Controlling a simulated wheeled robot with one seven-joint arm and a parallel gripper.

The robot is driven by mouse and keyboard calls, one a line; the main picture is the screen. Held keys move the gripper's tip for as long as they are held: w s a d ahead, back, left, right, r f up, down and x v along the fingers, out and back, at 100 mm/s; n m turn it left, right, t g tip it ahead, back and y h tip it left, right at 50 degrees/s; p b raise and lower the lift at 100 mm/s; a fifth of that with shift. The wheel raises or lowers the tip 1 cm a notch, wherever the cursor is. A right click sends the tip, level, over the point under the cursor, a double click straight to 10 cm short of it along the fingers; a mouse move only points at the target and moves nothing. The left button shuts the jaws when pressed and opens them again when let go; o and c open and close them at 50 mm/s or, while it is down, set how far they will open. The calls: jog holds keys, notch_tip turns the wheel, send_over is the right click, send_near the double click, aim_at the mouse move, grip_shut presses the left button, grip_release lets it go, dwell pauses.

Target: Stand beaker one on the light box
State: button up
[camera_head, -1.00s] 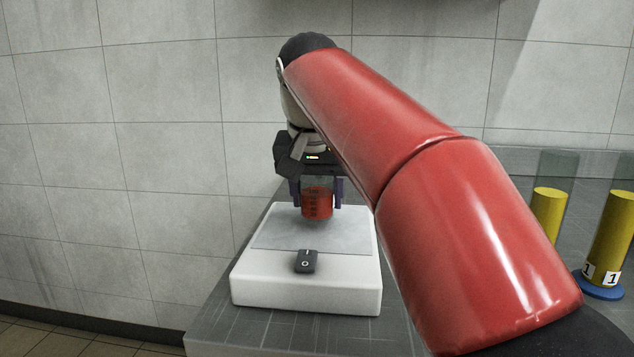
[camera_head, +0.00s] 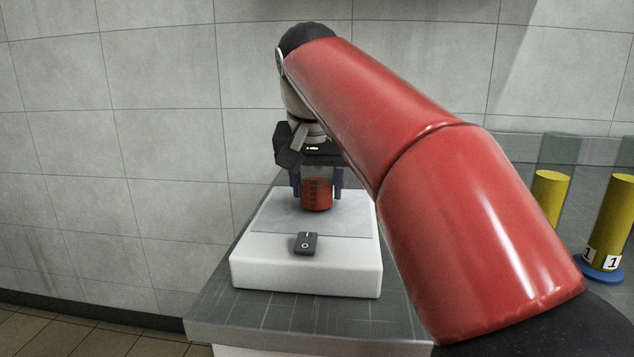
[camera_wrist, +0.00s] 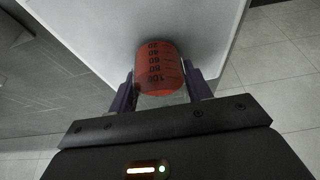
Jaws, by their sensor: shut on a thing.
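A small beaker (camera_head: 317,195) with red liquid and dark volume marks is held upright over the back part of the light box. It also shows in the wrist view (camera_wrist: 160,68). My gripper (camera_head: 318,186) is shut on the beaker, with one purple finger on each side. The light box (camera_head: 305,269) is a white slab with a pale grey top panel; it fills the upper middle of the wrist view (camera_wrist: 110,25). The beaker's base is at or just above the panel; I cannot tell if it touches.
A small black device (camera_head: 306,243) with a round mark lies on the light box's front part. Yellow cylinders (camera_head: 609,222) labelled 1 stand at the right, one on a blue base. The grey bench (camera_head: 270,323) ends left of the box, near a tiled wall.

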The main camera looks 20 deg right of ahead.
jog(key=shift+f, duration=0.2)
jog(key=o, duration=1.2)
jog(key=shift+o, duration=0.2)
